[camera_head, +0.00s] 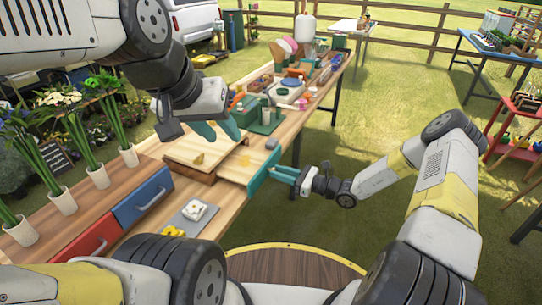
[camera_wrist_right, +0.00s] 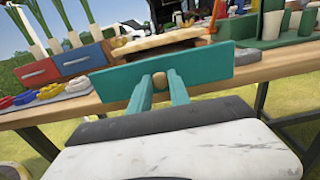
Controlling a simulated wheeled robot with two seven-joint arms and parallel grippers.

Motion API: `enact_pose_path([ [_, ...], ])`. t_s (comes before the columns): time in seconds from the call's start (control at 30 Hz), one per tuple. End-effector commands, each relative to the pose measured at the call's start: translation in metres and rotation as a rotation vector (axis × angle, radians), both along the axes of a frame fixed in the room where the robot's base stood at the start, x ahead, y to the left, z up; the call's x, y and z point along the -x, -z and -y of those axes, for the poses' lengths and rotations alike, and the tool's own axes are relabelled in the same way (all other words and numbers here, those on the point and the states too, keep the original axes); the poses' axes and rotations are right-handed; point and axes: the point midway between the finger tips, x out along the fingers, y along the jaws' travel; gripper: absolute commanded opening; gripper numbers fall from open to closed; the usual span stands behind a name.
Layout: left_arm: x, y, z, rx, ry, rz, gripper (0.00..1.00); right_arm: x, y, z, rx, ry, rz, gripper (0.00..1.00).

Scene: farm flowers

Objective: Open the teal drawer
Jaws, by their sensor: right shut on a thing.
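The teal drawer front (camera_head: 259,181) stands out from the table's front edge, with the light wooden inside of the drawer (camera_head: 232,166) showing behind it, so the drawer is partly open. My right gripper (camera_head: 278,173) is at the front's outer face, shut on the drawer handle, which the fingers mostly hide. In the right wrist view the teal front (camera_wrist_right: 210,70) spans the middle, and the two teal fingers (camera_wrist_right: 160,84) meet it near its centre. My left gripper (camera_head: 217,131) hangs above the wooden board on the table, its teal fingers apart and empty.
A blue drawer (camera_head: 143,196) and a red drawer (camera_head: 91,241) are left of the teal one. Cups with green stems (camera_head: 98,176) line the left side. A cutting board (camera_head: 190,150) and tools crowd the tabletop. Grass lies open right of the table.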

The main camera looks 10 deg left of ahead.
Motion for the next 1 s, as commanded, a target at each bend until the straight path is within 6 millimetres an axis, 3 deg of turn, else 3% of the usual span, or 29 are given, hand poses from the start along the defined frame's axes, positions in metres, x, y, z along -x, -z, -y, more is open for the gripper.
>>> enact_pose_path([
  [0.13,0.0,0.0,0.0,0.0,0.0,0.0,0.36,0.003,0.0,0.01,0.001,0.002,0.0,0.0],
  [0.47,0.0,0.0,0.0,0.0,0.0,0.0,0.36,0.003,0.0,0.011,0.001,0.002,0.001,0.0],
  [0.5,0.0,0.0,0.0,0.0,0.0,0.0,0.36,0.003,0.0,0.011,0.001,0.002,0.001,0.27],
  [0.6,0.0,0.0,0.0,0.0,0.0,0.0,0.36,0.003,0.0,0.011,0.001,0.001,0.001,0.44],
  [1.0,0.0,0.0,0.0,0.0,0.0,0.0,0.36,0.006,0.0,0.018,0.002,0.001,0.0,0.44],
])
